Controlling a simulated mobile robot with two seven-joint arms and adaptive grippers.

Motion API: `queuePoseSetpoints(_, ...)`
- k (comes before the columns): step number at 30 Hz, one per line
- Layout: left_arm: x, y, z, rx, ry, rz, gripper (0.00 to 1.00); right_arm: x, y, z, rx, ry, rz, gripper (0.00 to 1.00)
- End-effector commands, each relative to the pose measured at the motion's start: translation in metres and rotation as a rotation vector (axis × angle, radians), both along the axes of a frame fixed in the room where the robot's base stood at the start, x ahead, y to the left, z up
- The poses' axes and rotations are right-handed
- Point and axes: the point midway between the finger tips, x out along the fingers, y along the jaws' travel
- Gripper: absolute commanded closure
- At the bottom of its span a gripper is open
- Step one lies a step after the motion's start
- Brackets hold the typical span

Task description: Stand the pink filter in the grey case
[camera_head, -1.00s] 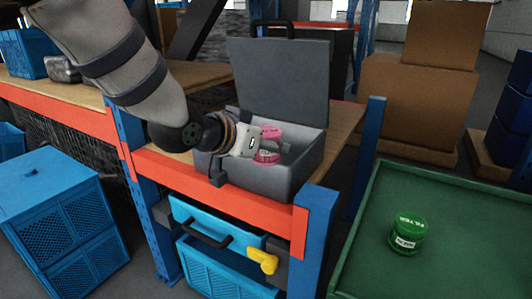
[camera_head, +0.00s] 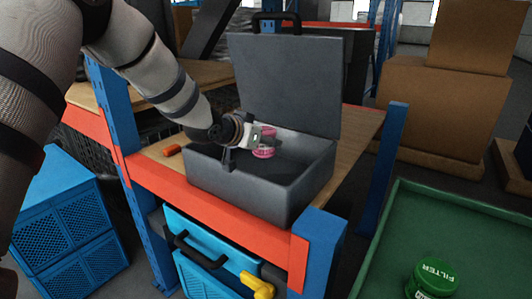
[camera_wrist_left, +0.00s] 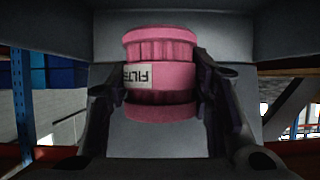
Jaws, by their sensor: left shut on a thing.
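The pink filter (camera_head: 265,150) is held by my left gripper (camera_head: 262,143) over the open grey case (camera_head: 262,200). In the left wrist view the filter (camera_wrist_left: 162,75) sits between the two dark fingers (camera_wrist_left: 160,92), its label reading upside down. The case stands on the shelf with its lid (camera_head: 285,85) raised at the back. In the head view the filter is at the case's inner left part, in front of the lid. I cannot tell whether it touches the case floor. My right gripper is not in view.
A green filter (camera_head: 434,278) stands on the green tray (camera_head: 480,225) at the right. An orange object (camera_head: 172,150) lies on the wooden shelf left of the case. Blue uprights (camera_head: 320,250) and an orange beam (camera_head: 215,205) edge the shelf.

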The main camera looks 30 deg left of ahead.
Motion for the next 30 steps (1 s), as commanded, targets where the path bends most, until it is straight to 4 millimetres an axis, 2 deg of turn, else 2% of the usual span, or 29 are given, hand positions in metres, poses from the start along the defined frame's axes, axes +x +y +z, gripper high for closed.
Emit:
queuePoseSetpoints(6, 0.003, 0.003, -0.037, 0.001, 0.003, -0.001, 0.79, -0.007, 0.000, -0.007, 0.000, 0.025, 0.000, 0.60)
queuePoseSetpoints(12, 0.003, 0.003, -0.033, -0.001, -0.005, -0.001, 0.79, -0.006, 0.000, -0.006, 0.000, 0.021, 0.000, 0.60)
queuePoseSetpoints(27, 0.003, 0.003, -0.045, -0.002, -0.005, 0.000, 0.79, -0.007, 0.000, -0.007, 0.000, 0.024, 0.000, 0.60)
queuePoseSetpoints(28, 0.003, 0.003, -0.045, -0.001, -0.004, 0.000, 0.46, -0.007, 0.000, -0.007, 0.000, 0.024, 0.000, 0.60)
queuePoseSetpoints(30, 0.003, 0.003, -0.045, -0.001, -0.004, -0.001, 0.33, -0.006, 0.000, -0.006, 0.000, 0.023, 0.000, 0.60)
